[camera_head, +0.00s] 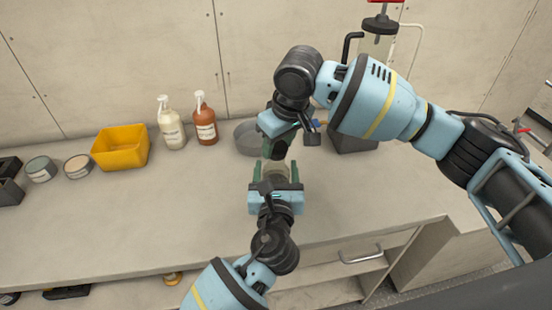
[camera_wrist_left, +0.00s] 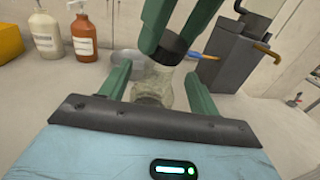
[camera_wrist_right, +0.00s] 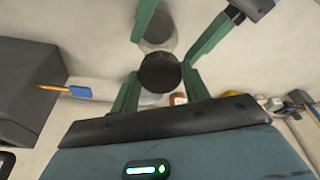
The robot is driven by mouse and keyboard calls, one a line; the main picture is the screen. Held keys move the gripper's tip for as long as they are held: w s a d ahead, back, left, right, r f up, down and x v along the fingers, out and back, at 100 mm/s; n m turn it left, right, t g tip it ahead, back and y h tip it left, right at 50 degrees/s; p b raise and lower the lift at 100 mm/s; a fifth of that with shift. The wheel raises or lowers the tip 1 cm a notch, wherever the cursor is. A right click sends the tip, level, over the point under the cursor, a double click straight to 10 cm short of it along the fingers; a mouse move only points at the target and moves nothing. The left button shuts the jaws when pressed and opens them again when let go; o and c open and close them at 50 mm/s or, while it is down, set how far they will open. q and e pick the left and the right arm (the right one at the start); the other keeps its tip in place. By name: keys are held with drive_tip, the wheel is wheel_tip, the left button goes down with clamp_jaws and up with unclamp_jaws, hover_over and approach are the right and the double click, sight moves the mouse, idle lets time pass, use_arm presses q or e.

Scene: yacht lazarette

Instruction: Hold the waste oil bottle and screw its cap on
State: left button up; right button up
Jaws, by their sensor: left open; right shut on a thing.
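The pale, translucent waste oil bottle (camera_head: 274,170) stands on the bench between the fingers of my left gripper (camera_head: 276,173). It also shows in the left wrist view (camera_wrist_left: 153,90). The left gripper is open around the bottle, with gaps beside it. My right gripper (camera_head: 277,145) comes from above, shut on the black cap (camera_wrist_right: 159,72). The cap is at the bottle's top end, also seen in the left wrist view (camera_wrist_left: 171,50). I cannot tell whether it touches the neck, which is hidden by the cap and fingers.
A grey round pan (camera_head: 246,138) lies just behind the bottle. A dark grey box (camera_wrist_right: 30,85) stands at the back right. The front bench is clear.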

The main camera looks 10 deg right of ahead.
use_arm(q)
drive_tip(key=shift+w+d, duration=0.2)
drive_tip(key=shift+w, duration=0.8)
drive_tip(key=shift+w+d, duration=0.2)
drive_tip(key=shift+w, duration=0.75)
drive_tip(key=c, duration=1.1)
drive_tip(key=shift+o, duration=0.2)
